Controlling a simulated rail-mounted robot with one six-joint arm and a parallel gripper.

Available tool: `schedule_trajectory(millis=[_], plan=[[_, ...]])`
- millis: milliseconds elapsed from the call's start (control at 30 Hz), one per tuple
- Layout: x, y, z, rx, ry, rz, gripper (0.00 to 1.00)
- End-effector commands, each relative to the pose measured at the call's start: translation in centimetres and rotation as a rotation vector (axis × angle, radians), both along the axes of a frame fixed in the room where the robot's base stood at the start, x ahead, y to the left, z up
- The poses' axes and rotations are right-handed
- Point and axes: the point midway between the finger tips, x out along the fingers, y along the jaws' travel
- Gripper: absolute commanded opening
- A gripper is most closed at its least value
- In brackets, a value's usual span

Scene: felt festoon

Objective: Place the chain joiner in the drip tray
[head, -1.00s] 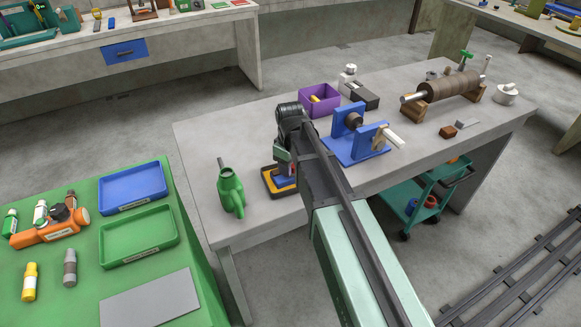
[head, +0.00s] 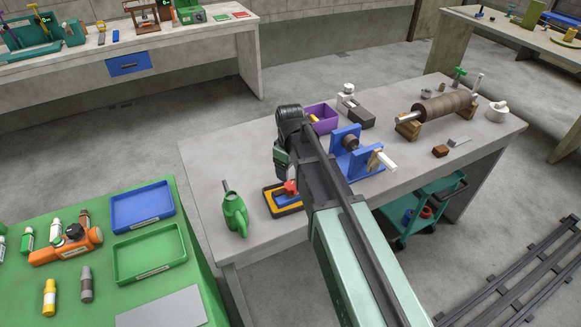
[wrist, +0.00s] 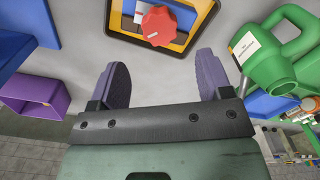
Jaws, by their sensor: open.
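A red lobed knob (wrist: 161,26) on a blue body (wrist: 175,12) shows in the wrist view, over a black and yellow holder (wrist: 119,15). In the head view the red part (head: 290,187) is at the holder (head: 283,208), just below my gripper (head: 284,172). I cannot tell for sure whether this is the chain joiner. In the wrist view my gripper (wrist: 163,67) is open and empty, with the knob ahead of its fingers and apart from them. A blue tray (head: 172,212) and a green tray (head: 181,267) have unreadable labels; which is the drip tray is unclear.
A green can (head: 235,216) stands close left of the holder; it also shows in the wrist view (wrist: 262,72). A purple bin (head: 325,122) and blue stand (head: 352,165) are behind and right.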

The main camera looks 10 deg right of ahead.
Motion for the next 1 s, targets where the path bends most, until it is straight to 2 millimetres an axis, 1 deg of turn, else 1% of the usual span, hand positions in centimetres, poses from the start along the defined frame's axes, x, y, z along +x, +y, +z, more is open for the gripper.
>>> schedule_trajectory(millis=[33, 100, 200, 267, 300, 333, 367, 467, 500, 533, 600, 633, 700, 1000], plan=[[0.0, 0.0, 2.5, 0.0, 0.0, 0.0, 0.72], [0.0, 0.0, 3.5, 0.0, 0.0, 0.0, 0.72], [0.0, 0.0, 4.0, 0.0, 0.0, 0.0, 0.72], [0.0, 0.0, 3.9, 0.0, 0.0, 0.0, 0.72], [-0.2, 0.0, 3.8, 0.0, 0.0, -0.004, 0.72], [-0.8, 0.0, 3.7, 0.0, 0.0, -0.021, 0.72], [-2.0, 0.0, 3.7, 0.0, 0.0, -0.057, 0.72], [-9.1, 0.0, 3.6, -0.001, 0.001, -0.303, 0.72], [-11.9, 0.0, 3.6, -0.001, 0.001, -0.419, 0.72], [-13.7, 0.0, 3.6, -0.001, 0.0, -0.497, 0.72], [-16.3, 0.0, 3.6, -0.001, 0.0, -0.633, 0.72], [-16.7, 0.0, 3.6, -0.001, 0.0, -0.667, 0.72], [-16.7, 0.0, 3.6, -0.001, 0.0, -0.695, 0.72], [-16.3, 0.0, 3.7, -0.001, 0.0, -0.691, 0.72]])
